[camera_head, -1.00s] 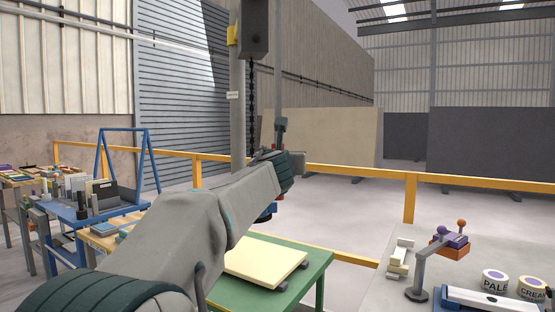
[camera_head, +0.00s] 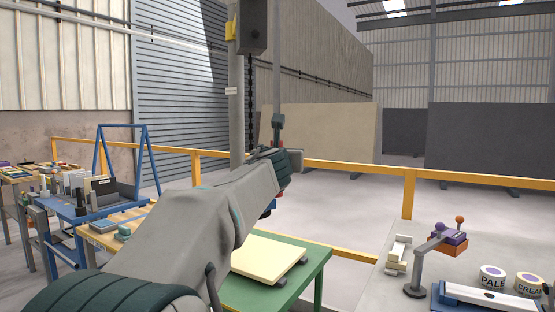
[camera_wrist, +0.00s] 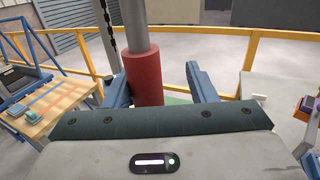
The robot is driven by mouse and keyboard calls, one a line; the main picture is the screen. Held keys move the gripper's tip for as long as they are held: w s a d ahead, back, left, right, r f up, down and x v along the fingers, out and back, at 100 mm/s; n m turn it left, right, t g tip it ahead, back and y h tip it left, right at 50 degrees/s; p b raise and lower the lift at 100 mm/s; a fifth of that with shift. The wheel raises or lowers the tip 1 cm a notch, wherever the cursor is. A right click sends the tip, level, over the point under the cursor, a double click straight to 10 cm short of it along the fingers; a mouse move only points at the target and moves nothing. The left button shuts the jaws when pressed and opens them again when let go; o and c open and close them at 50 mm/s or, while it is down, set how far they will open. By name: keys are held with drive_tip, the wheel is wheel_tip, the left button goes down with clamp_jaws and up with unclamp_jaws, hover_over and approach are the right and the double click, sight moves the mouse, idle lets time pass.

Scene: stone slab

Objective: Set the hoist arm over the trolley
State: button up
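The hoist arm shows as a grey post (camera_head: 236,120) with a dark hoist box (camera_head: 252,28) and a black chain (camera_head: 250,95). A thin grey rod (camera_head: 277,60) hangs beside the chain. A blue A-frame trolley (camera_head: 146,150) with upright slabs stands at the left. In the wrist view, a red grip (camera_wrist: 146,78) on a grey pole (camera_wrist: 136,25) stands between the blue fingers of my gripper (camera_wrist: 162,88). The fingers are apart, with a clear gap on the right; contact on the left cannot be told. My arm mostly hides the gripper in the head view.
A green table (camera_head: 318,270) with a cream slab (camera_head: 268,258) is below my arm. A yellow rail (camera_head: 345,168) runs behind. A grey bench (camera_head: 372,292) at the right holds tubs and a small stand. A wooden-topped table (camera_head: 100,238) is at the left.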

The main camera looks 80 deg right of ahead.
drive_tip(key=s+a+p, duration=0.1)
drive_tip(key=a+p, duration=0.2)
drive_tip(key=a, duration=0.8)
drive_tip(key=shift+a+p, duration=0.25)
drive_tip(key=shift+p, duration=0.15)
